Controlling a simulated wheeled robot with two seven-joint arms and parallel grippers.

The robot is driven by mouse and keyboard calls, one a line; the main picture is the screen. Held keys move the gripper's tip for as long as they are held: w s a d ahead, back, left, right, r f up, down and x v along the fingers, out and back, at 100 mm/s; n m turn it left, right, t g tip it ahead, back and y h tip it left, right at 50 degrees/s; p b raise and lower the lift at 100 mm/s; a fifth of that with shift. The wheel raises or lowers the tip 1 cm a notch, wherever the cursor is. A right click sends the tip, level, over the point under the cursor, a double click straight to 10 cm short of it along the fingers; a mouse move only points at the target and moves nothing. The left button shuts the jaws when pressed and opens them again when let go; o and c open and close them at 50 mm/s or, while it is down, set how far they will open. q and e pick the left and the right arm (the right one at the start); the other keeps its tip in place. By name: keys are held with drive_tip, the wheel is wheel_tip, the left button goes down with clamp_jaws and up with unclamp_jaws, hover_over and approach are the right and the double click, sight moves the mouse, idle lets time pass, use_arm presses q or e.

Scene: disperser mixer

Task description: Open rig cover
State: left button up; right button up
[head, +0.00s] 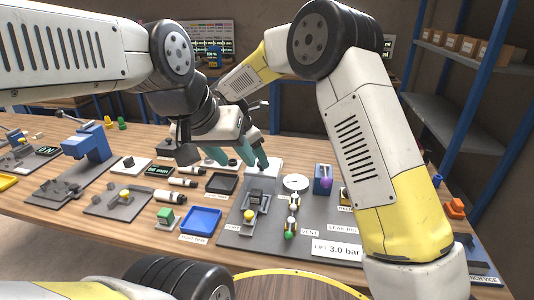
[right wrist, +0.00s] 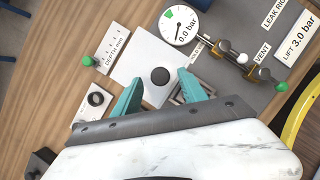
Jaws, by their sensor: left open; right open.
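The rig cover appears to be the pale square plate with a round black knob (right wrist: 160,75) in the right wrist view. In the head view a pale block (head: 264,167) stands at the back left of the grey rig board. My right gripper (right wrist: 158,78) has two teal fingers, spread apart and empty. Its tips lie on either side of the knob in the picture; I cannot tell how high above the plate they are. In the head view the teal fingers (head: 243,166) partly cover the pale block.
A round gauge (right wrist: 180,25) and brass valves (right wrist: 240,58) sit close beside the plate. A dark square clamp (head: 256,197), a blue tray (head: 201,221) and a blue press (head: 88,143) share the wooden table.

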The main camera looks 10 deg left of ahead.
drive_tip(key=v, duration=0.6)
drive_tip(key=shift+r, duration=0.25)
drive_tip(key=s+d+r+m+y, duration=0.1)
drive_tip(key=s+d+r+m, duration=0.35)
drive_tip(key=d, duration=0.45)
drive_tip(key=s+d+r+m+y, duration=0.25)
drive_tip(key=d+r+m, duration=0.35)
drive_tip(key=d, duration=0.3)
drive_tip(key=s+d+m+t+y, duration=0.1)
drive_tip(key=s+d+m, duration=0.5)
drive_tip(key=s, duration=0.3)
drive_tip(key=s+d+m+t+y, duration=0.1)
drive_tip(key=s+d+m+t, duration=0.1)
drive_tip(key=s+d+m, duration=0.5)
drive_tip(key=shift+s+m, duration=0.9)
drive_tip(key=shift+m, duration=0.35)
